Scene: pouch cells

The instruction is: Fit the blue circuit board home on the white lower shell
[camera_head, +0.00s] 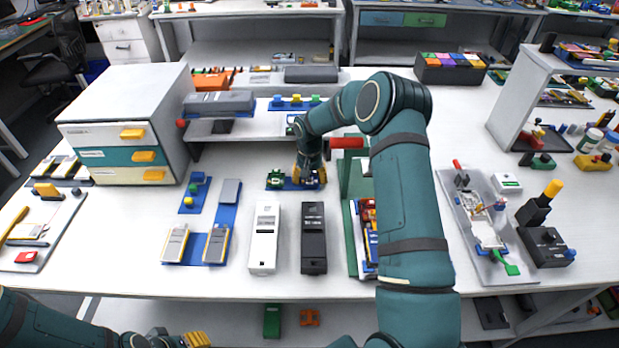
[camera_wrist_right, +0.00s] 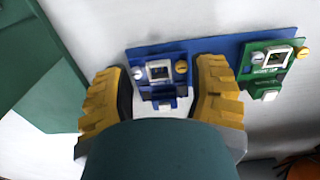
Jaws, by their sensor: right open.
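The blue circuit board (camera_wrist_right: 160,75) stands on a blue rack strip (camera_wrist_right: 215,45), between the yellow fingers of my right gripper (camera_wrist_right: 165,95). The fingers are open, with one on each side of the board. In the head view my right gripper (camera_head: 309,179) is low over the rack and largely hides the blue board. A green circuit board (camera_wrist_right: 270,65) stands beside it on the same strip. A white shell-like part (camera_head: 487,230) lies in a grey tray at the right; I cannot tell for sure that it is the lower shell. My left gripper (camera_head: 190,340) is partly visible at the bottom left edge.
A white case (camera_head: 264,240) and a black case (camera_head: 314,240) lie in front of the rack. A green stand (camera_head: 350,215) is just right of it. A drawer cabinet (camera_head: 130,120) stands at the left. Bare table lies between the black case and green stand.

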